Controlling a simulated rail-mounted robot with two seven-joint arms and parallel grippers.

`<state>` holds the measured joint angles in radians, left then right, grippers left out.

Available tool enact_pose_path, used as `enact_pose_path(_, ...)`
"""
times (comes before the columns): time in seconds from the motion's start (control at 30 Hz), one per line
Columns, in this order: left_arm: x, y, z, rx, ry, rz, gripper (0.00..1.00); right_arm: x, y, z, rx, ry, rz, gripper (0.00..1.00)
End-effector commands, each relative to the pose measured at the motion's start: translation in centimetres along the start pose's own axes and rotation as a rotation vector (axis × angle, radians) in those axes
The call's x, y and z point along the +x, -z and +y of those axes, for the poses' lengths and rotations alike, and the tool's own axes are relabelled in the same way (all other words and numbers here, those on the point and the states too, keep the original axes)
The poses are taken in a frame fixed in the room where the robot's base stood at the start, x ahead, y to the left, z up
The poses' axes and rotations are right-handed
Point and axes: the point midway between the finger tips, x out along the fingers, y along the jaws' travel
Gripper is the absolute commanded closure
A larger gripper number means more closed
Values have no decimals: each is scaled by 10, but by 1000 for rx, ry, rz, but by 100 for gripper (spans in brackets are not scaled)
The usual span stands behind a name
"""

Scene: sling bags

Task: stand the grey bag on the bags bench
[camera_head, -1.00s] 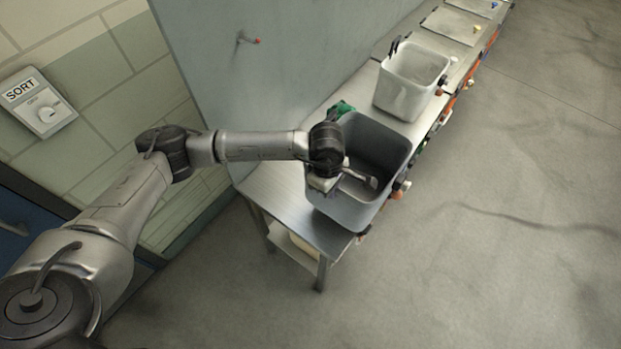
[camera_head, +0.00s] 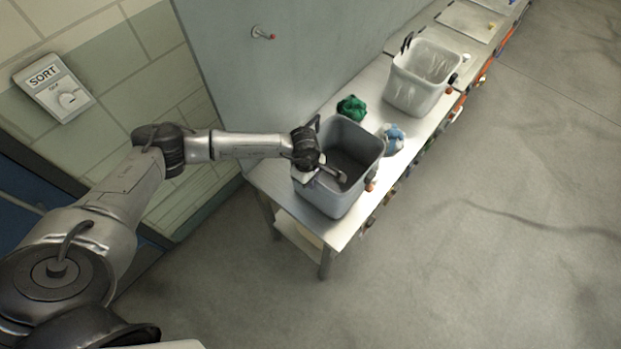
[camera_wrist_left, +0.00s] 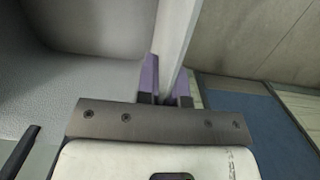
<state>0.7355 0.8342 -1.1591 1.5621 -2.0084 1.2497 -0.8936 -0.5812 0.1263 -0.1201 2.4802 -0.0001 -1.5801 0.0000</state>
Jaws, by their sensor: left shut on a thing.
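The grey bag (camera_head: 365,160), an open box-like container, is upright over the near end of the metal bench (camera_head: 287,198) in the head view. I cannot tell whether its base touches the bench top. My left gripper (camera_head: 318,170) is at the bag's left rim. In the left wrist view its purple-tipped fingers (camera_wrist_left: 168,78) are shut on the bag's pale rim (camera_wrist_left: 174,35). The bag's inner wall (camera_wrist_left: 75,95) fills the left of that view. My right gripper is not in view.
A green lump (camera_head: 351,108) and a blue-white lump (camera_head: 394,137) lie on the bench behind the bag. A lighter bin (camera_head: 420,80) stands farther along. A wall backs the bench on the left; open floor (camera_head: 500,240) lies right.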

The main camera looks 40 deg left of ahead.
Motion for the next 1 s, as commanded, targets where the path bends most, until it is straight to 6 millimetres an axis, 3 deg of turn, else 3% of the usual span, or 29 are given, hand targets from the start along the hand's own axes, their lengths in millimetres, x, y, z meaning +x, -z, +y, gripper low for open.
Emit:
enact_pose_path(0.47,7,1,0,0,-2,0,100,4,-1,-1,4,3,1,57)
enact_pose_path(0.5,6,1,0,0,0,0,89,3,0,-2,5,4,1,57)
enact_pose_path(0.73,6,1,0,-1,0,1,67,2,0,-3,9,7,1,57)
enact_pose_path(1.0,4,1,0,-1,0,1,66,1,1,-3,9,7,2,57)
